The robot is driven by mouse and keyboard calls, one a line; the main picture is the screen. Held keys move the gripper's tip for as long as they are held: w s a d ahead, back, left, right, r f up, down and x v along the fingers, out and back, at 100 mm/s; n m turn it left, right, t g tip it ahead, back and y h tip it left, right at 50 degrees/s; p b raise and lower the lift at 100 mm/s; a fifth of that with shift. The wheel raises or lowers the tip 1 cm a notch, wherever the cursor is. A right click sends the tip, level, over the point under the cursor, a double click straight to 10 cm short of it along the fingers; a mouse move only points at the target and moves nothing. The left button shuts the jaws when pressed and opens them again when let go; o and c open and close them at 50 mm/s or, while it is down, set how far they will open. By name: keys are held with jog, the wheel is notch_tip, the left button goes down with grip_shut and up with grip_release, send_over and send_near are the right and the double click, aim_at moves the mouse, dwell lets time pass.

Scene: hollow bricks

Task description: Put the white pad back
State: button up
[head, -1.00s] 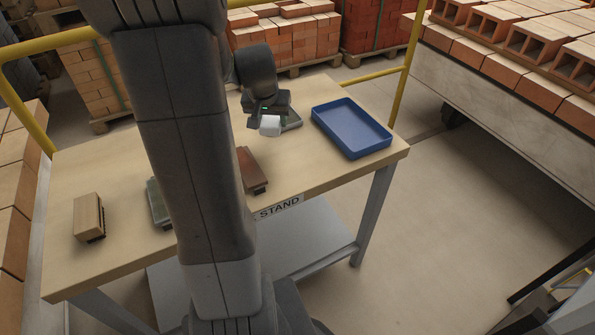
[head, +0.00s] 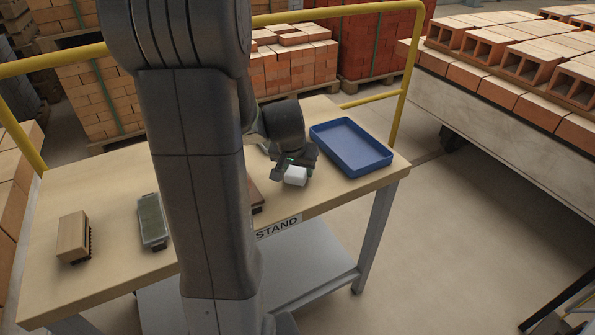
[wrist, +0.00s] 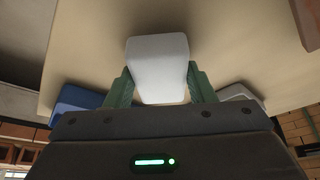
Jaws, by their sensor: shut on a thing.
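The white pad (head: 295,176) is a small white block between the fingers of my gripper (head: 288,166), over the right part of the work table, near its front edge. In the wrist view the pad (wrist: 158,66) sits between two green fingers, which press on its sides; my gripper (wrist: 160,92) is shut on it. A soft shadow lies on the table around the pad; I cannot tell how high above the top it is. The blue tray (head: 315,138) stands right of my gripper, apart from the pad, and looks empty.
A grey thing (wrist: 240,92) shows beside the gripper in the wrist view. A yellow rail (head: 330,11) runs behind the table.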

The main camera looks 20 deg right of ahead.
jog(key=shift+f, duration=0.35)
jog(key=shift+f, duration=0.1)
jog(key=shift+f, duration=0.15)
jog(key=o, duration=0.9)
jog(key=shift+r, duration=0.35)
jog(key=p+v, duration=0.1)
jog(key=v, duration=1)
jog(key=shift+s+a+r+p, duration=0.1)
jog(key=shift+s+r+p, duration=0.05)
jog(key=shift+r+p, duration=0.2)
